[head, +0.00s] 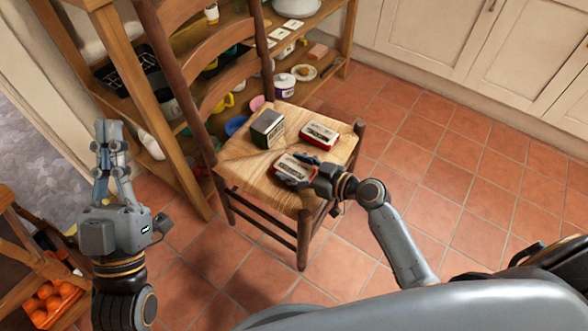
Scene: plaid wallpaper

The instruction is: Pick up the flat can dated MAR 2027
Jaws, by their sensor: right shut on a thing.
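A flat can with a red side and pale top (291,165) lies on the woven seat of the wooden chair (240,170). My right gripper (308,173) is shut on this can at its right end. The can appears to be at the seat, and I cannot tell whether it is lifted. A second red and white flat can (319,134) lies further back on the seat. No date is readable on any can. My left gripper (109,135) points up at the left, away from the chair; its opening is unclear.
The chair's ladder back (180,85) rises at the left of the seat. Wooden shelves (150,90) with crockery and jars stand behind it. A crate of oranges (50,300) is at the lower left. Tiled floor (440,150) is clear at the right.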

